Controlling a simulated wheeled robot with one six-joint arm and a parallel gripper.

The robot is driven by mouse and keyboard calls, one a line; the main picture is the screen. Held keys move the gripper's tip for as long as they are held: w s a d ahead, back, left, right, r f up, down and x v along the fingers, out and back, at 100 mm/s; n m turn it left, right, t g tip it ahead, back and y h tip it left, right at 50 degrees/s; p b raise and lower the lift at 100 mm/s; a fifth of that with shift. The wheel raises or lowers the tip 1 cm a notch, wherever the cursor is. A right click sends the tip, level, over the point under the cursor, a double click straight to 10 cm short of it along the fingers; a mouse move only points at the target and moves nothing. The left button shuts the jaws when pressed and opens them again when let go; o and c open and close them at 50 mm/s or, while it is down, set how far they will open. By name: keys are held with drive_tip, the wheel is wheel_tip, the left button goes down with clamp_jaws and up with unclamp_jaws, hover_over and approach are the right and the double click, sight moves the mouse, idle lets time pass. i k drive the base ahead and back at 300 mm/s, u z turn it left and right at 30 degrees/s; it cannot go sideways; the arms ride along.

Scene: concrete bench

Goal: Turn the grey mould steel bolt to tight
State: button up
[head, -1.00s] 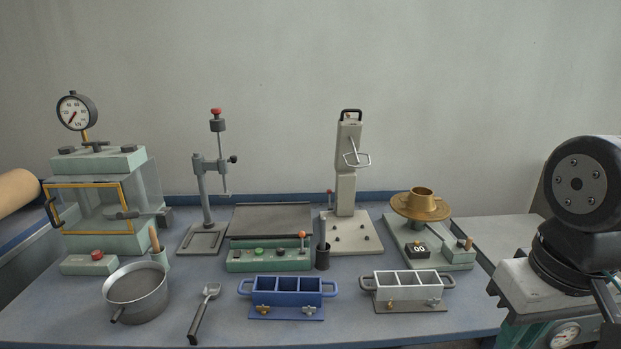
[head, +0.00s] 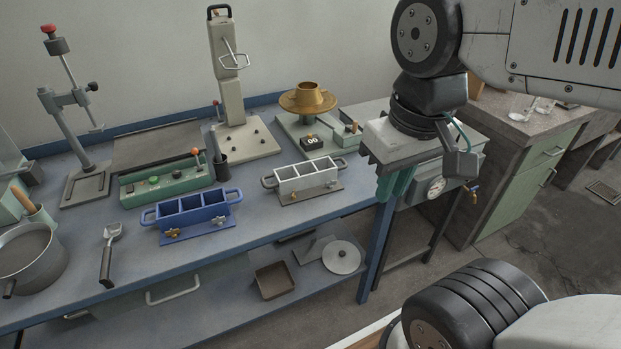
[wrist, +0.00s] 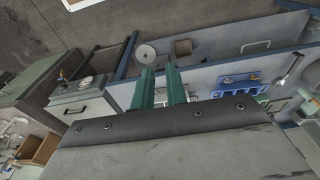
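The grey mould (head: 303,179) stands on its base plate near the front edge of the bench, right of the blue mould (head: 193,211). Two small fasteners sit at its front: a brass one (head: 295,197) at the left and the steel bolt (head: 328,185) at the right. How far the bolt is turned is too small to tell. My gripper (head: 394,188) hangs right of the grey mould, apart from it, with green fingers. In the wrist view, my gripper's fingers (wrist: 160,78) are parted with nothing between them. The grey mould is mostly hidden behind the gripper there.
A brass flow table (head: 308,99) and a tall pale tester (head: 227,85) stand behind the moulds. A scoop (head: 108,255) and a pot (head: 30,258) lie left. A lower shelf holds a disc (head: 341,257) and a tray (head: 275,281). The bench front strip is clear.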

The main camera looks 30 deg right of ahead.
sight(329, 184)
drive_tip(key=z, duration=1.15)
drive_tip(key=k, duration=0.85)
drive_tip(key=u, duration=1.05)
drive_tip(key=i, duration=0.5)
drive_tip(key=u, duration=0.05)
